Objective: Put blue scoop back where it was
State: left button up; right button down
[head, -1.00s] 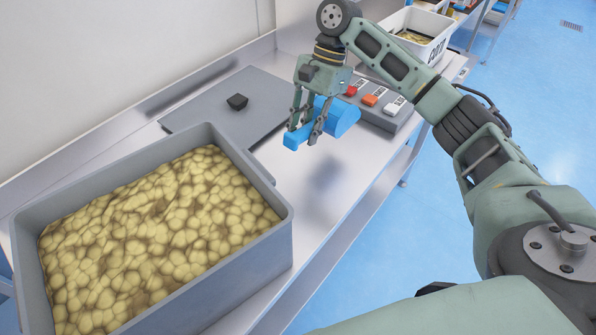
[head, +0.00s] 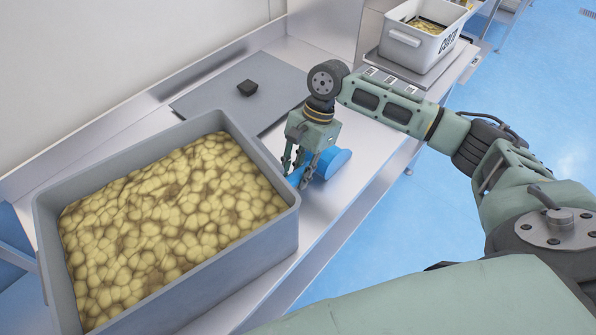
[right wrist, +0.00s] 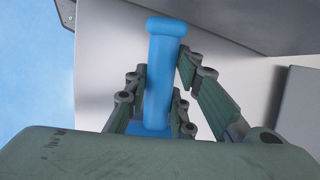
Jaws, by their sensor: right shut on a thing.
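The blue scoop (head: 331,162) is at my right gripper (head: 302,175), low over the steel table beside the grey bin of snacks. My right gripper is shut on its handle, and its fingers hide part of it in the head view. In the right wrist view the blue handle (right wrist: 163,75) lies between the fingers of the gripper (right wrist: 168,85). Whether the scoop touches the table is hard to tell. My left gripper is not in view.
The grey bin (head: 275,165) full of pale snacks stands at the left. A white labelled bin (head: 413,45) is at the back right. Bare table (head: 352,180) lies right of the scoop.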

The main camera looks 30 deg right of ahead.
jog(key=c, duration=1.8)
grip_release()
jog(key=o, duration=0.3)
jog(key=shift+r, duration=0.1)
jog(key=b+v, duration=0.1)
jog(key=v, duration=1.1)
jog(key=shift+a+b, duration=0.1)
jog(key=shift+b, duration=0.3)
